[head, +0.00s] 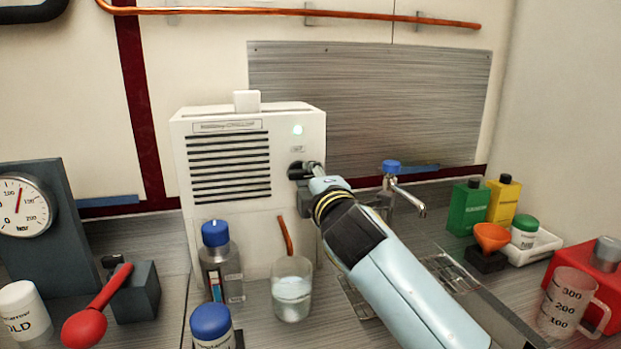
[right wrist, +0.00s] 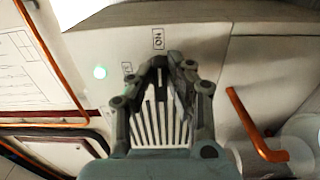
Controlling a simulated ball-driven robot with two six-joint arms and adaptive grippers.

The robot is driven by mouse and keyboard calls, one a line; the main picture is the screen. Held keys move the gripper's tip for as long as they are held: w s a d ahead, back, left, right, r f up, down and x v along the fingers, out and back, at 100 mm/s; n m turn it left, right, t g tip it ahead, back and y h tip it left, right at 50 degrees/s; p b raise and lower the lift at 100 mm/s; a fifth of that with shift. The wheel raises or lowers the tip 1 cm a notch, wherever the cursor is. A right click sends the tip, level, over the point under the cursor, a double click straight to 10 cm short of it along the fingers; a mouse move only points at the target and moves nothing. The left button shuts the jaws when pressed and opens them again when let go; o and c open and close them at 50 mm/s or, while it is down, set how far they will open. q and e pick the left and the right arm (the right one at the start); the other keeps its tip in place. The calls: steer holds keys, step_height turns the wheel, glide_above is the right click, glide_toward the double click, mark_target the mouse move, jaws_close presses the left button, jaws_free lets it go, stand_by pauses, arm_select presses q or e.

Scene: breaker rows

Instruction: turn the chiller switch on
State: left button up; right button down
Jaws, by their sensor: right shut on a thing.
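The chiller (head: 228,165) is a white upright box with dark vent slots. A small lamp (head: 297,130) on its front glows pale green, and the lamp also shows in the right wrist view (right wrist: 99,72). My right gripper (head: 305,175) is at the chiller's front, just below a small label, shut on the chiller switch. The switch is mostly hidden by the fingers, so its exact position cannot be told. In the right wrist view the fingers (right wrist: 160,70) close together near a label reading ON. My left gripper is not in view.
A blue-capped bottle (head: 222,270) and a glass beaker (head: 291,290) stand before the chiller. A tap (head: 400,190) is to the right of my gripper.

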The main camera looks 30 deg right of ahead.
steer(key=c, duration=1.3)
jaws_free()
steer(key=v, duration=1.2)
steer(key=shift+f, duration=0.1)
